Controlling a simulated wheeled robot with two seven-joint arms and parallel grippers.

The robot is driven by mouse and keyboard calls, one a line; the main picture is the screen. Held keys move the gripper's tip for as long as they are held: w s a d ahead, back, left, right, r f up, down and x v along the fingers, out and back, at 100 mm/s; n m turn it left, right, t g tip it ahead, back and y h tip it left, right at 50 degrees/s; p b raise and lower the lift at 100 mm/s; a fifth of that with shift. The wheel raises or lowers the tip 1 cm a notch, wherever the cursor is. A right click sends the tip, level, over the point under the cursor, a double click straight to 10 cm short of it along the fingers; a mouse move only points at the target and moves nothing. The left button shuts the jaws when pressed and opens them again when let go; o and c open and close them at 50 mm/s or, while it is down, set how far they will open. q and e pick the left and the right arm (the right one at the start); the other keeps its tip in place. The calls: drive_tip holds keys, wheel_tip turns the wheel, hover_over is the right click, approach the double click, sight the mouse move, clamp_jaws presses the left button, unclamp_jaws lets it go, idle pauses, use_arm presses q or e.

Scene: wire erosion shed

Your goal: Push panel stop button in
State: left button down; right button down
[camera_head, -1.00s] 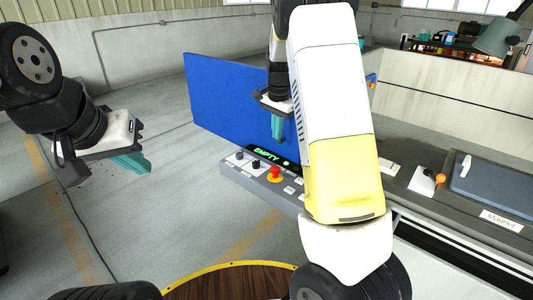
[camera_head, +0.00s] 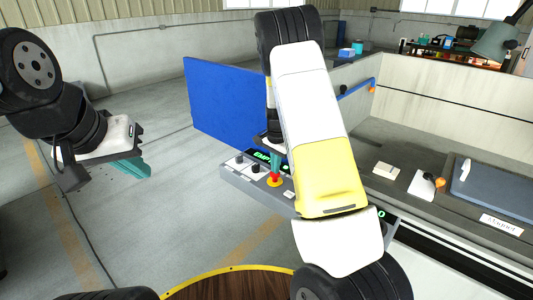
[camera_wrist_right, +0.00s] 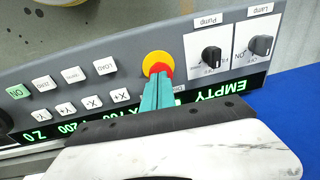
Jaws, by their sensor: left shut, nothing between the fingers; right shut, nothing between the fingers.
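The stop button (camera_head: 275,182) is a red knob on a yellow ring on the grey control panel (camera_head: 233,177). In the right wrist view the red button (camera_wrist_right: 160,70) shows with its yellow ring (camera_wrist_right: 153,59) behind it. My right gripper (camera_head: 275,173) is shut and empty, with its teal fingertips (camera_wrist_right: 158,80) right at the red button and covering part of it. I cannot tell whether they touch, or how far in the button is. My left gripper (camera_head: 133,168) is shut and empty, held over the floor at the left, well away from the panel.
The panel carries a Pump knob (camera_wrist_right: 211,57), a Lamp knob (camera_wrist_right: 262,46), several white keys such as LOAD (camera_wrist_right: 106,66), and a green-lettered display (camera_wrist_right: 212,92). A blue board (camera_head: 222,103) stands behind the panel. A worktop (camera_head: 400,150) lies to the right.

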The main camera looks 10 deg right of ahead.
drive_tip(key=shift+f, duration=0.1)
drive_tip(key=shift+f, duration=0.8)
drive_tip(key=shift+s+f, duration=0.2)
drive_tip(key=shift+f, duration=0.1)
drive_tip(key=shift+r, duration=0.35)
wheel_tip(320, 180, up, 14)
drive_tip(key=s, duration=0.1)
drive_tip(key=shift+s+a+r, duration=0.15)
drive_tip(key=shift+s, duration=0.1)
